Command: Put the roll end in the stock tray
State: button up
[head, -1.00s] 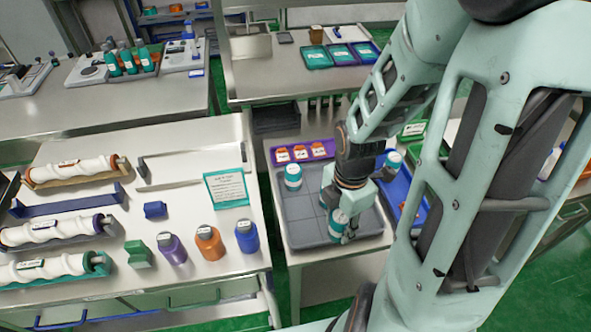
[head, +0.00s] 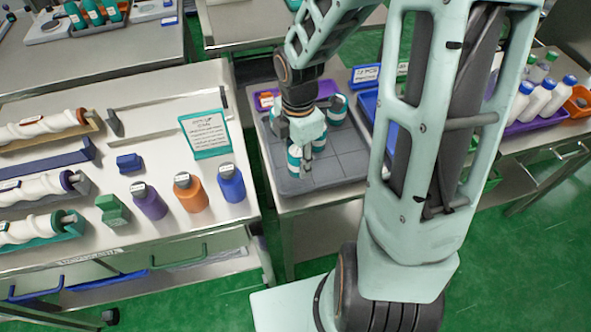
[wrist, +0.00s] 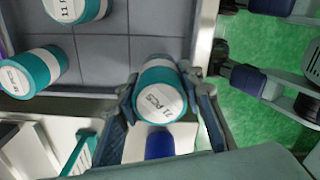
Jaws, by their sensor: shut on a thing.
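My gripper (wrist: 165,92) is shut on a teal roll with a white band and a printed label (wrist: 160,96). In the head view the held roll (head: 295,161) is at the front left part of a grey tray with square compartments (head: 345,168). I cannot tell whether it touches the tray floor. Another teal and white roll (head: 337,108) stands at the back of the tray. The wrist view shows two such rolls in the tray, one at the top (wrist: 75,8) and one at the left (wrist: 33,72). Which tray is the stock tray is not readable.
A purple tray with orange labels (head: 265,99) lies behind the grey tray, and a blue tray (head: 367,105) lies to its right. On the left bench are a teal sign (head: 205,134), purple, orange and blue bottles (head: 231,183), and white rolls on cradles (head: 35,187).

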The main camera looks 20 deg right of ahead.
aim_at(296, 169)
jog(key=shift+w+a+f+b, duration=0.2)
jog(key=shift+f+b, duration=0.1)
jog(key=shift+f, duration=0.1)
notch_tip(296, 169, down, 3)
jog(key=b, duration=0.3)
jog(key=shift+w, duration=0.1)
jog(key=shift+f, duration=0.2)
jog(key=o, duration=0.9)
notch_tip(296, 169, up, 12)
jog(key=shift+r+p, duration=0.2)
jog(key=shift+p, duration=0.8)
